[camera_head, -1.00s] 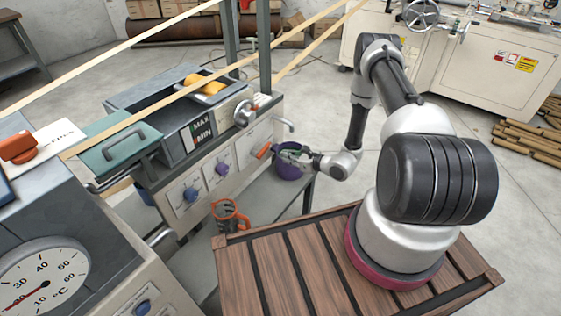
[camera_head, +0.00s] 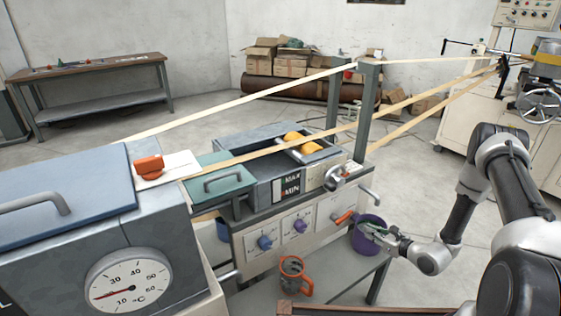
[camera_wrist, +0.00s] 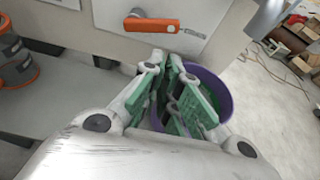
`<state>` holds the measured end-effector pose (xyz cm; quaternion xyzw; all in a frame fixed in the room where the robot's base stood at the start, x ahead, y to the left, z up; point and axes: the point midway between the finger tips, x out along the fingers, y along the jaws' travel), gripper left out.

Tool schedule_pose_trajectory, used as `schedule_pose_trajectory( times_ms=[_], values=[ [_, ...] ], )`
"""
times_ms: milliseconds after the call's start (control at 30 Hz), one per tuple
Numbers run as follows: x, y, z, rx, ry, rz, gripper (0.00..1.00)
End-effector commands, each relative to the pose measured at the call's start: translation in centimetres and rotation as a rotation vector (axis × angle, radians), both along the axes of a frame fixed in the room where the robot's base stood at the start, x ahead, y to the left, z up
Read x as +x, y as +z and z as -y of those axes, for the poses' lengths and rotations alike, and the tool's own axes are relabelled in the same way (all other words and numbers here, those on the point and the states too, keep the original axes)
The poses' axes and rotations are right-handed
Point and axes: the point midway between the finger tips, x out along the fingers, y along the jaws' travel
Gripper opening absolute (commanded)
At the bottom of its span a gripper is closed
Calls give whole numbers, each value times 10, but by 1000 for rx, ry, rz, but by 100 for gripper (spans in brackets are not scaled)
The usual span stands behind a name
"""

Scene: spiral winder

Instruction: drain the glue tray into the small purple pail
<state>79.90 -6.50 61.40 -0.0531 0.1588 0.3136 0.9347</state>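The grey glue tray (camera_head: 262,160) is set in the machine top, with a MAX/MIN gauge (camera_head: 287,187) on its side and a yellow roller (camera_head: 299,141) in it. The orange drain lever (camera_head: 343,217) is on the machine's front; in the wrist view the lever (camera_wrist: 152,25) lies sideways. The small purple pail (camera_head: 369,236) stands below, beyond the lever. My gripper (camera_head: 383,234) is at the pail, below and right of the lever. In the wrist view its green-padded fingers (camera_wrist: 176,70) overlap the pail (camera_wrist: 218,92) and are clear of the lever. Their gap is unclear.
An orange-and-grey jug (camera_head: 292,278) stands on the shelf left of the pail. A teal lid (camera_head: 222,183) and a temperature gauge (camera_head: 130,284) are to the left. Pale strips (camera_head: 420,100) cross above the tray.

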Motion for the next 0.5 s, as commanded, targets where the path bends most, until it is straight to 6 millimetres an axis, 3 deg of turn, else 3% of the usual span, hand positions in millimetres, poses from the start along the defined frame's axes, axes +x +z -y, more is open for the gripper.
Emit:
schedule_pose_trajectory(
  times_ms=[33, 167, 267, 367, 500],
  values=[
    [0, 0, 0, 0, 0, 0, 18],
    [-4, -4, -5, 3, 7, -9, 39],
    [-12, -24, -18, 13, 23, -23, 39],
    [-5, -35, -29, 159, -18, -62, 39],
    [8, -33, -36, 493, -110, -189, 39]
  ],
)
